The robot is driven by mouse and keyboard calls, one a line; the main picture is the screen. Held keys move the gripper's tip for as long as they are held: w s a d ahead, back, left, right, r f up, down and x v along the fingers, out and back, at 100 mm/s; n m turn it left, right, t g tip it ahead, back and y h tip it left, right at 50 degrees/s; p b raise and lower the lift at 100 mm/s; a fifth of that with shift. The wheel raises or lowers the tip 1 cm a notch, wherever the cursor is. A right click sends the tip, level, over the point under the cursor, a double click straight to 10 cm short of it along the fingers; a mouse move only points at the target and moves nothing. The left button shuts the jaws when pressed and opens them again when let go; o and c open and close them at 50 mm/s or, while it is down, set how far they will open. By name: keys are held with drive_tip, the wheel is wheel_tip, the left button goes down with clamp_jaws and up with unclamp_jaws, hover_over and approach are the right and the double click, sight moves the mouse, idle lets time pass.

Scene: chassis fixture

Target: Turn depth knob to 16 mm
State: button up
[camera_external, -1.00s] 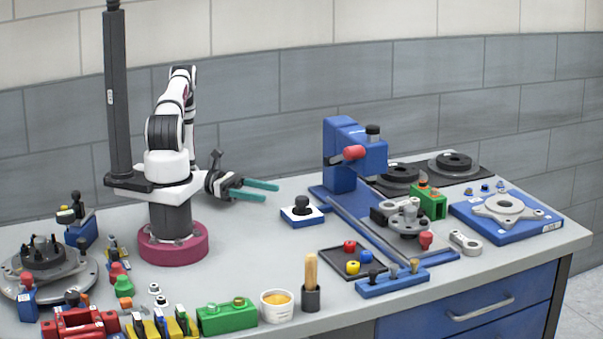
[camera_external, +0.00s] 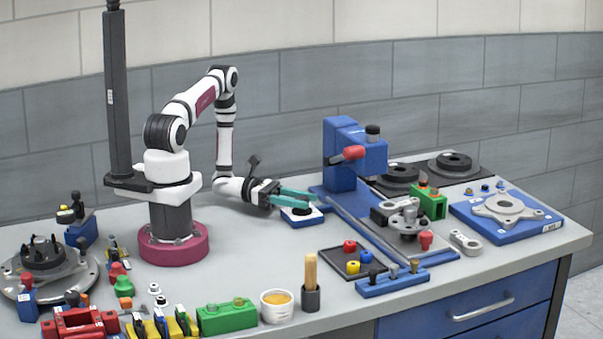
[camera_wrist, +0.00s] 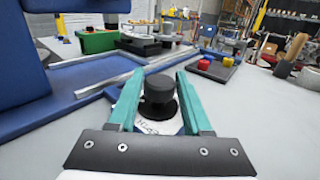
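The depth knob (camera_wrist: 160,93) is a black knob on a white, marked dial plate (camera_wrist: 155,126), seen in the wrist view between my fingers. In the external view its blue-edged base (camera_external: 303,219) lies on the table left of the blue press, and my fingers partly hide the knob. My gripper (camera_external: 301,197) has teal fingers, which also show in the wrist view (camera_wrist: 158,92). The fingers are apart, one on each side of the knob, with gaps visible. The dial's markings are too small to read as a setting.
The blue press (camera_external: 343,176) with a red handle stands just right of the knob, its rail (camera_external: 350,228) running forward. A black tray (camera_external: 341,263) with red, yellow and blue pieces lies in front. The table left of the knob is clear.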

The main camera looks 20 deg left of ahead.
clamp_jaws()
drive_tip(key=shift+m+g, duration=0.4)
drive_tip(key=shift+g, duration=0.3)
drive_tip(key=m+g+y, duration=0.1)
drive_tip(key=m+g, duration=0.1)
drive_tip(key=g, duration=0.1)
drive_tip(key=m+g+y, duration=0.2)
drive_tip(key=m+g, duration=0.1)
drive_tip(key=g, duration=0.1)
drive_tip(key=m+g+y, duration=0.5)
drive_tip(key=g+y, duration=0.1)
drive_tip(key=y, duration=0.1)
drive_tip(key=shift+m, duration=0.4)
drive_tip(key=shift+y, duration=0.3)
drive_tip(key=shift+o, duration=2.4)
unclamp_jaws()
